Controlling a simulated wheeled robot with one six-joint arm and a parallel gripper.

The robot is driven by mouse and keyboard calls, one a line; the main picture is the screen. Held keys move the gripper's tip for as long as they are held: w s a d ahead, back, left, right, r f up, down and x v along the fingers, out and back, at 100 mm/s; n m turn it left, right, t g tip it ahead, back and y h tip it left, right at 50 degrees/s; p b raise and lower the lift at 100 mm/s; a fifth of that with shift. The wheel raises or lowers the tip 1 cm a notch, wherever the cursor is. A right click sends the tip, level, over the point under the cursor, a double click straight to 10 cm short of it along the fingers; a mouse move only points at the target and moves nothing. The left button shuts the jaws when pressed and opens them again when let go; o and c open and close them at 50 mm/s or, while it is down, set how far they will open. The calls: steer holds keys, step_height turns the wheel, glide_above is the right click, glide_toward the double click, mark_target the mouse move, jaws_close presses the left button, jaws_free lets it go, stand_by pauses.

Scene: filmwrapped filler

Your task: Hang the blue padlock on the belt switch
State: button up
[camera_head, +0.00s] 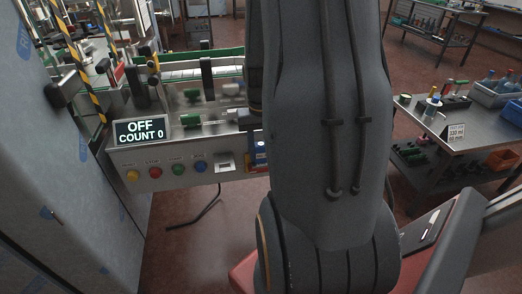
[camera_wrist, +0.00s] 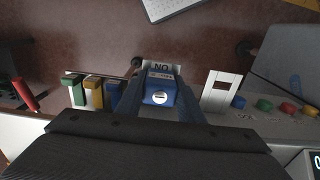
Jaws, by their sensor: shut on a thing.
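The blue padlock (camera_wrist: 160,97) is in the wrist view, with a round pale keyhole face toward the camera. My gripper (camera_wrist: 160,100) is shut on it, one finger on each side. A white tag reading "NO" (camera_wrist: 160,67) shows just beyond the padlock. The belt switch, a pale plate (camera_wrist: 218,90), is right of the padlock in the wrist view, apart from it. The switch also shows in the head view (camera_head: 225,162), right of the buttons. A blue piece (camera_head: 261,150) shows there beside my arm; my arm hides the gripper.
Green, yellow and blue blocks (camera_wrist: 95,92) hang in a row left of the gripper. Coloured buttons (camera_head: 165,170) and an "OFF COUNT 0" display (camera_head: 140,131) line the conveyor front. A bench (camera_head: 460,140) with bins stands at the right. Floor shows below the panel.

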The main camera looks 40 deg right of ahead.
steer(key=shift+f, duration=0.1)
steer(key=o, duration=1.3)
steer(key=shift+o, duration=0.2)
steer(key=shift+r+b, duration=0.5)
steer(key=shift+r, duration=3.4)
steer(key=shift+a, duration=0.1)
steer(key=s+a+f+n+t, duration=0.1)
steer(key=a+n, duration=0.5)
steer(key=a, duration=1.8)
steer(key=shift+s+f, duration=0.5)
steer(key=shift+s, duration=0.2)
